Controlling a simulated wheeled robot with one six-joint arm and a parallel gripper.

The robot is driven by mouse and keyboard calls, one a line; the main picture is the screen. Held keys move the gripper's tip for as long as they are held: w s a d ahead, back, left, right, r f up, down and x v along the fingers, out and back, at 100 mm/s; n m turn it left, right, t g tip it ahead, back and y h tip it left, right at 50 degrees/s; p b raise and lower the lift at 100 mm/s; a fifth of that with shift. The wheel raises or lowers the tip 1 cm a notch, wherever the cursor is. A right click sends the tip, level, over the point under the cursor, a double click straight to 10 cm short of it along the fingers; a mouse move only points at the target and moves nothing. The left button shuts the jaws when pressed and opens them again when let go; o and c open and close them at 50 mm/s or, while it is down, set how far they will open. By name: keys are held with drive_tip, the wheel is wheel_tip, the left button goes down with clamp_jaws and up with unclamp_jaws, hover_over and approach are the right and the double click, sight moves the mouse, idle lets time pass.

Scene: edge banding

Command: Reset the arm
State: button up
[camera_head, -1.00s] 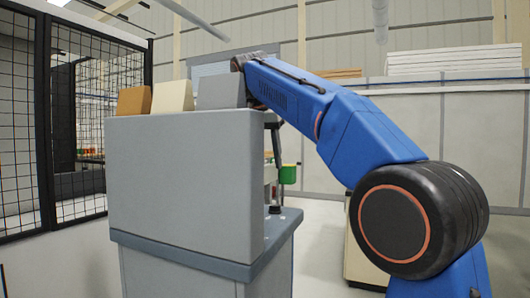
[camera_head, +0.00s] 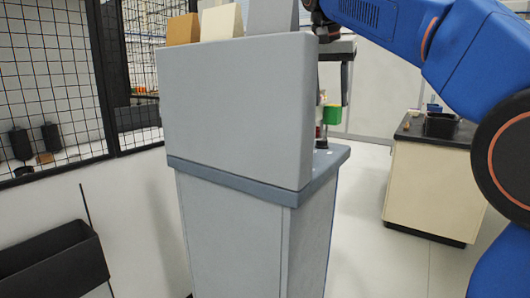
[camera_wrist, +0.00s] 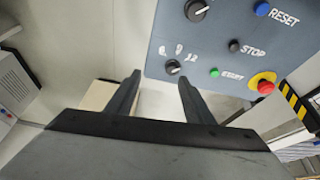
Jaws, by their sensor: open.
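My blue arm (camera_head: 395,35) reaches from the right edge to behind the top of the grey machine (camera_head: 235,110) in the head view. My gripper (camera_wrist: 160,77) shows in the wrist view with its two dark fingers apart and nothing between them. In the head view the gripper itself is hidden behind the machine. A blue-grey control panel (camera_wrist: 215,20) fills the upper right of the wrist view. It has dark knobs, a blue RESET button (camera_wrist: 262,9), a dark STOP button (camera_wrist: 235,46), a green button (camera_wrist: 214,72) and a red emergency stop (camera_wrist: 265,86).
Orange, cream and grey blocks (camera_head: 222,22) stand along the machine's top. A black mesh fence (camera_head: 55,90) is at the left, with a black bin (camera_head: 52,262) below. A beige cabinet (camera_head: 428,190) carries a black tray (camera_head: 440,125) at the right. Floor between machine and cabinet is clear.

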drive_tip(key=s+d+f+n, duration=0.2)
drive_tip(key=s+d+f, duration=0.1)
drive_tip(key=s+f, duration=0.8)
drive_tip(key=s+d+f+n+y, duration=0.1)
drive_tip(key=s+d+f+n, duration=0.1)
drive_tip(key=s+f, duration=0.9)
drive_tip(key=s+d+f+n+t+y, duration=0.1)
drive_tip(key=s+d+f, duration=0.3)
drive_tip(key=s+f, duration=0.7)
wheel_tip(320, 180, down, 9)
drive_tip(key=shift+r+n, duration=0.2)
drive_tip(key=shift+n, duration=0.3)
drive_tip(key=shift+w, duration=0.1)
